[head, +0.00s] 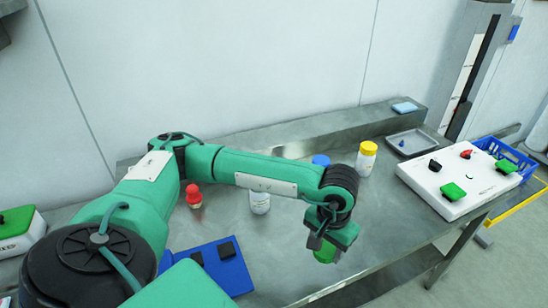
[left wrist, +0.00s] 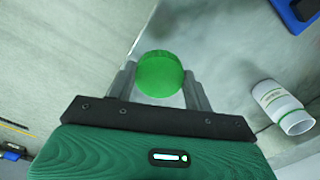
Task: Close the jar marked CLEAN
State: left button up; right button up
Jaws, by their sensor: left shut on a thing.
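My left gripper (head: 327,243) is shut on a green lid (head: 325,254), near the front edge of the table. In the left wrist view the lid (left wrist: 160,74) sits between both fingers of the gripper (left wrist: 159,85). A white jar (head: 260,202) stands on the table to the left of the gripper, its top partly hidden by my arm. In the left wrist view the white jar (left wrist: 280,105) has a green band and a pale rim that looks open. The word CLEAN cannot be read on it. My right gripper is not in view.
A yellow-capped jar (head: 366,160) and a blue-capped one (head: 321,160) stand behind my left arm. A red-topped bottle (head: 194,197) and a blue mat (head: 232,276) are to the left. A white switch box (head: 455,190), a grey tray (head: 428,149) and a blue crate (head: 520,162) are right.

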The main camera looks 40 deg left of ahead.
aim_at(259, 201)
jog(key=k+u, duration=0.15)
jog(key=u, duration=0.2)
jog(key=k+u, duration=0.2)
jog(key=u, duration=0.15)
jog(key=k+j+u, duration=0.1)
jog(key=u, duration=0.25)
